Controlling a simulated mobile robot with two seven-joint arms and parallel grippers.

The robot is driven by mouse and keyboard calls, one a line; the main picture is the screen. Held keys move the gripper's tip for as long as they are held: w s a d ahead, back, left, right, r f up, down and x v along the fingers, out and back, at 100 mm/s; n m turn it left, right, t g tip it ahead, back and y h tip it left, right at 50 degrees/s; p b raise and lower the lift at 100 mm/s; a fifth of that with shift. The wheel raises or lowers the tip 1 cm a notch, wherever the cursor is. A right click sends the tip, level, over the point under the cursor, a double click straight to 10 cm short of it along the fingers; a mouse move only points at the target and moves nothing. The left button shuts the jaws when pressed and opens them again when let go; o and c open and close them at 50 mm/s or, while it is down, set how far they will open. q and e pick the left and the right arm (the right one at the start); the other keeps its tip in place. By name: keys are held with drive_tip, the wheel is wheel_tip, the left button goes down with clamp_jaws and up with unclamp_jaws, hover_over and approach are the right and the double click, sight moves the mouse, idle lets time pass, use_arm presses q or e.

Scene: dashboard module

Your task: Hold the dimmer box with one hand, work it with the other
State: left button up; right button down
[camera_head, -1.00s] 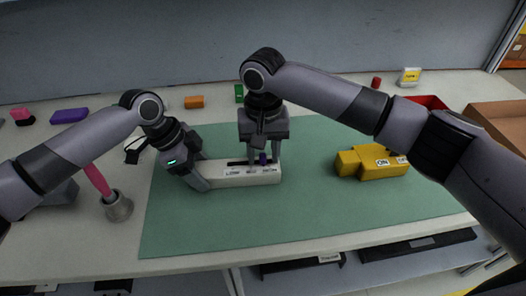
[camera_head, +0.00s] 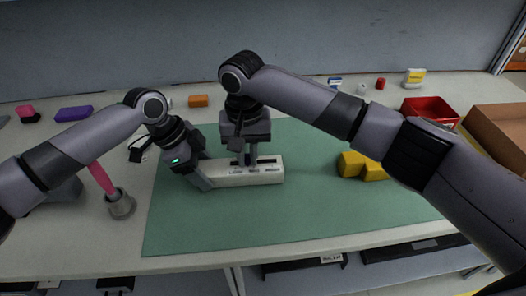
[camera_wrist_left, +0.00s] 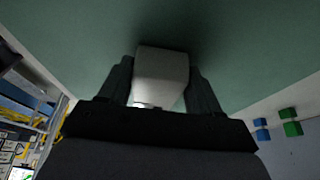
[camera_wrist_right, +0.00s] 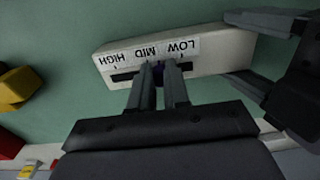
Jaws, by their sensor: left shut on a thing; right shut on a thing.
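The white dimmer box (camera_head: 262,176) lies on the green mat, with LOW, MID and HIGH labels beside a dark slot; the labels also show in the right wrist view (camera_wrist_right: 205,60). My left gripper (camera_head: 203,180) is shut on the box's left end, and the left wrist view shows that pale end (camera_wrist_left: 162,75) between its fingers. The knob is mostly hidden by the fingers and stands about level with MID.
A yellow block (camera_head: 352,163) lies on the mat (camera_head: 310,220) to the right, partly behind my right arm. A grey cup (camera_head: 121,205) with a pink-handled thing stands at left. A red bin (camera_head: 430,108) and brown box (camera_head: 500,125) are at right. The front mat is clear.

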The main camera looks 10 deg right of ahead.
sight(234, 166)
use_arm(q)
drive_tip(key=shift+s+d, duration=0.1)
use_arm(e)
drive_tip(key=shift+a+r, duration=0.1)
drive_tip(key=shift+a, duration=1.5)
drive_tip(key=c, duration=1.1)
unclamp_jaws()
drive_tip(key=shift+d, duration=0.1)
drive_tip(key=shift+r, duration=0.25)
wheel_tip(234, 166, up, 12)
drive_tip(key=shift+f, duration=0.2)
